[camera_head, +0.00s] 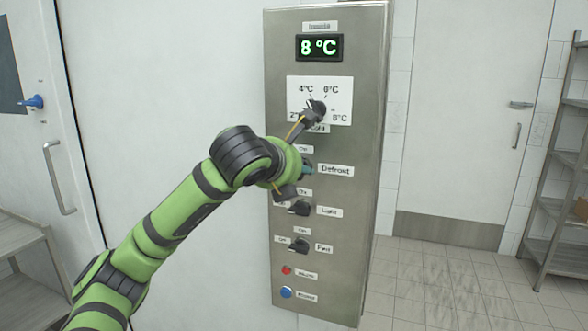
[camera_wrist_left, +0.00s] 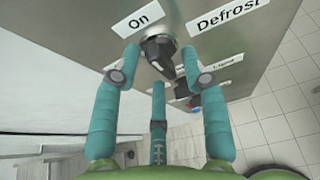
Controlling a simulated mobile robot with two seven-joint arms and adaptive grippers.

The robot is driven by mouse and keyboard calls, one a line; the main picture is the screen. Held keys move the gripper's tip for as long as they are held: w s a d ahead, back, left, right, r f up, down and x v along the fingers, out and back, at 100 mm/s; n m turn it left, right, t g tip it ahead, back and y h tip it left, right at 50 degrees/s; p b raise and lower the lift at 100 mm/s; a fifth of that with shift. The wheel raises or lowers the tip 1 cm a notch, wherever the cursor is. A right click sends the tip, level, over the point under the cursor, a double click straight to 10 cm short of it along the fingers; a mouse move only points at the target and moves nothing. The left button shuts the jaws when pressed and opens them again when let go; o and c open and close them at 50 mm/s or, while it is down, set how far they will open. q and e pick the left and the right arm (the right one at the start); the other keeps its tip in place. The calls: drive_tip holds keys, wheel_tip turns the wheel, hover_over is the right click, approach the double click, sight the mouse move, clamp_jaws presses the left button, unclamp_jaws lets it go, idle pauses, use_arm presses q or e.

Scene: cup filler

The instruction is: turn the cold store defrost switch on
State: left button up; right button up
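The defrost switch (camera_wrist_left: 160,55) is a black rotary knob on the steel panel. In the left wrist view the "On" label is above it and the "Defrost" label (camera_wrist_left: 228,13) to its upper right. Its grip slants toward the lower right of that view; its exact setting I cannot tell. My left gripper (camera_wrist_left: 160,52) is open, with teal fingertips on both sides of the knob and a third finger below; narrow gaps show beside it. In the head view my left gripper (camera_head: 306,170) is at the Defrost row and, with my arm, hides the knob. My right gripper is not in view.
The panel (camera_head: 345,270) also holds a green 8 °C display (camera_head: 319,47), a temperature dial (camera_head: 317,106), Light (camera_head: 300,207) and fan (camera_head: 299,245) knobs, and red (camera_head: 286,270) and blue (camera_head: 286,292) buttons. A shelf rack (camera_head: 550,165) stands right; open floor lies between.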

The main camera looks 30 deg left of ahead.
use_arm(q)
drive_tip(key=v, duration=1.2)
